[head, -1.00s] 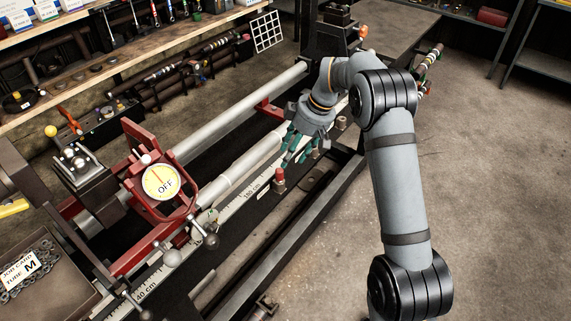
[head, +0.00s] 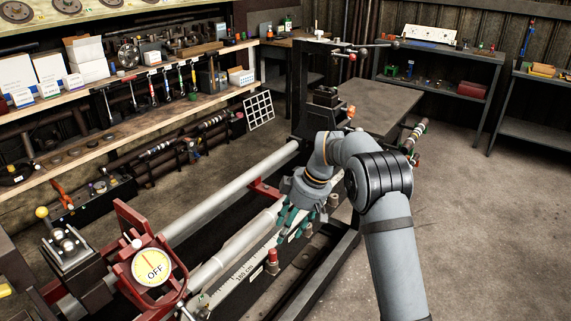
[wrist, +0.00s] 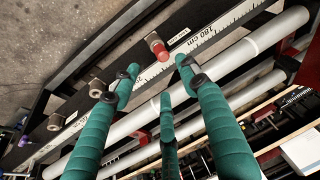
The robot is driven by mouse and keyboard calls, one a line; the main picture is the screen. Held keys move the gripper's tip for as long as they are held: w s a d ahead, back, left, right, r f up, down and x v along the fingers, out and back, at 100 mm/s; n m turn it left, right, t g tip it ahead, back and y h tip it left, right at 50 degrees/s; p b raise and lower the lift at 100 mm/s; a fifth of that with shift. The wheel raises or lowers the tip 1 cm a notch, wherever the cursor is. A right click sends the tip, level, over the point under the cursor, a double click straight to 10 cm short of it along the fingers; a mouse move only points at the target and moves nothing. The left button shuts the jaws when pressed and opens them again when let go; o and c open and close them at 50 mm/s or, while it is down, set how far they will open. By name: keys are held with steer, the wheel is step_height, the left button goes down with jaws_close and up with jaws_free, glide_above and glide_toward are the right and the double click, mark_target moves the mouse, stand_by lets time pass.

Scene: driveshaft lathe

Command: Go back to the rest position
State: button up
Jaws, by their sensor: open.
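My gripper (head: 287,217) is at the end of my grey arm, above the front side of the lathe, near the white measuring scale. Its green fingers are spread apart with nothing between them. In the wrist view the open fingers (wrist: 155,85) hang over the scale (wrist: 215,28) and a red-topped knob (wrist: 157,47). The knob stands beyond the fingertips, apart from them. The grey tube (head: 245,238) lies along the lathe just left of my gripper in the head view.
A long wooden shelf (head: 120,118) with tools runs along the left wall. A dark table (head: 375,98) is behind the lathe. The concrete floor (head: 475,220) at the right is clear.

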mark_target(275, 250)
steer(key=x, duration=1.1)
steer(key=shift+a, duration=0.15)
steer(key=shift+r+p, duration=0.5)
steer(key=shift+p, duration=0.05)
steer(key=shift+f, duration=0.1)
steer(key=shift+f+b, duration=0.45)
steer(key=shift+b, duration=0.1)
steer(key=v, duration=1.2)
steer(key=x, duration=1.1)
steer(key=shift+f, duration=0.3)
step_height(275, 250, up, 7)
steer(key=p, duration=0.6)
steer(key=shift+a+f+p, duration=0.1)
steer(key=shift+f+p, duration=0.15)
steer(key=shift+p, duration=0.15)
